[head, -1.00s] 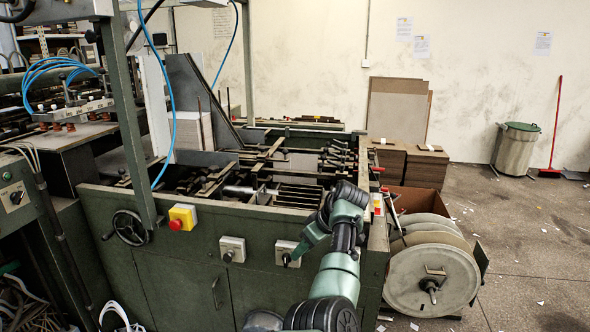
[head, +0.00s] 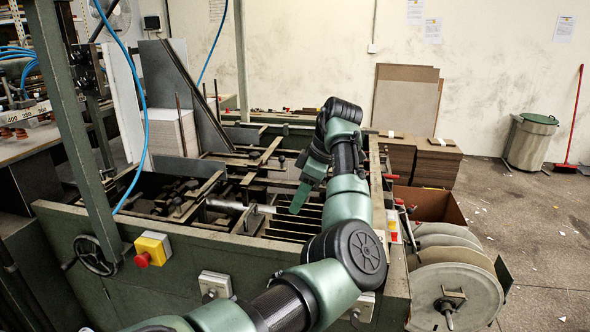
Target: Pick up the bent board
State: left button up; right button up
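My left gripper (head: 301,196) hangs over the open top of the green feeder machine (head: 130,235), above its row of dark slats (head: 283,230). One green finger shows, pointing down. I cannot tell whether the gripper is open or shut, and nothing is visibly held in it. I cannot pick out a bent board; my arm and the machine's bars hide part of the machine's inside. A stack of pale boards (head: 174,133) stands upright-edged in the feeder at the back left, beside a slanted grey plate. My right gripper is not in view.
Large flat boards (head: 405,103) lean on the wall behind stacks of brown board (head: 434,163). A reel (head: 455,297) stands right of the machine. A bin (head: 530,142) and red broom (head: 575,120) are farther right. A green post (head: 72,130) rises at the left. Floor at right is mostly open.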

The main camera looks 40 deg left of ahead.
aim_at(293, 173)
jog(key=i+j, duration=0.95)
jog(key=j, duration=0.15)
